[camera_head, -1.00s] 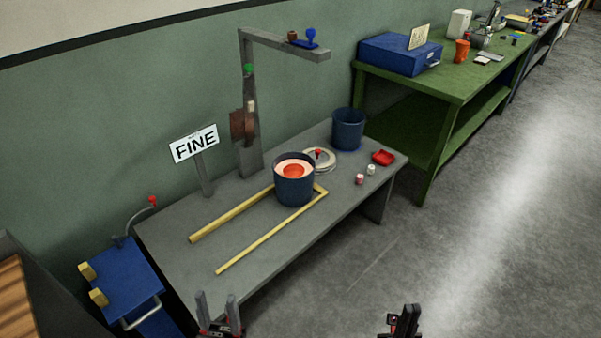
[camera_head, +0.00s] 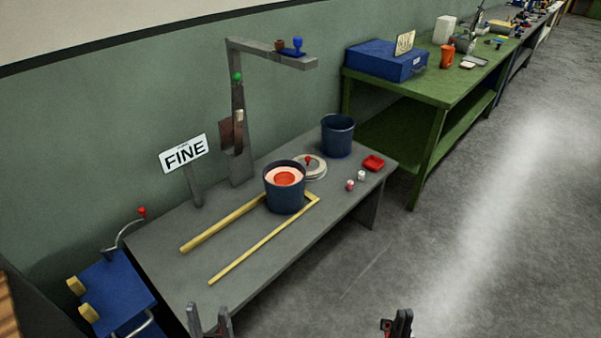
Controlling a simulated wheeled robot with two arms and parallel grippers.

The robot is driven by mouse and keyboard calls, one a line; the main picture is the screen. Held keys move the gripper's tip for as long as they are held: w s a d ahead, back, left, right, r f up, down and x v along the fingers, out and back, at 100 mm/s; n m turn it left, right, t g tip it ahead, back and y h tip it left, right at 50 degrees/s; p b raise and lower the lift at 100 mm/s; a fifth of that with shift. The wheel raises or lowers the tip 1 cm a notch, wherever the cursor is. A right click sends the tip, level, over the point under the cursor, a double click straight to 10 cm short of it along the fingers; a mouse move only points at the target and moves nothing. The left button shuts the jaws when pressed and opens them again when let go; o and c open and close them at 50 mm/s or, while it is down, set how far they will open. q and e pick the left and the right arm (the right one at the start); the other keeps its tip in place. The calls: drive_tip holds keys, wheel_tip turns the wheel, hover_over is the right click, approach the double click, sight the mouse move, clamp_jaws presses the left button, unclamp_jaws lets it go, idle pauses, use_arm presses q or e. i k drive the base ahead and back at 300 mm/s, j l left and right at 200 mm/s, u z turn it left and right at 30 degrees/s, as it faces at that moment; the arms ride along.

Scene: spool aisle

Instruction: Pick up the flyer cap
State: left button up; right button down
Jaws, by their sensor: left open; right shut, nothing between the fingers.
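A pale round lid-like disc with a red knob (camera_head: 313,166) lies flat on the grey bench (camera_head: 235,225); it looks like the flyer cap. A dark blue pail (camera_head: 285,194) in front of it, with a pale ring and orange-red centre inside, hides part of its left side. My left gripper (camera_head: 209,314) is open and empty at the bottom edge, in front of the bench. My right gripper (camera_head: 396,322) is shut and empty at the bottom edge, over the floor. Both are well apart from the disc.
A yellow rail frame (camera_head: 240,260) lies around the pail. A second blue pail (camera_head: 338,138), a red tray (camera_head: 374,163) and two small spools (camera_head: 350,185) are on the bench. A grey post (camera_head: 240,140) rises behind. The floor to the right is clear.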

sight(314, 167)
drive_tip(key=i+l+u, duration=0.45)
drive_tip(key=i+l, duration=0.25)
drive_tip(key=i, duration=0.45)
drive_tip(key=i+l+u, duration=0.5)
drive_tip(key=i+l, duration=0.5)
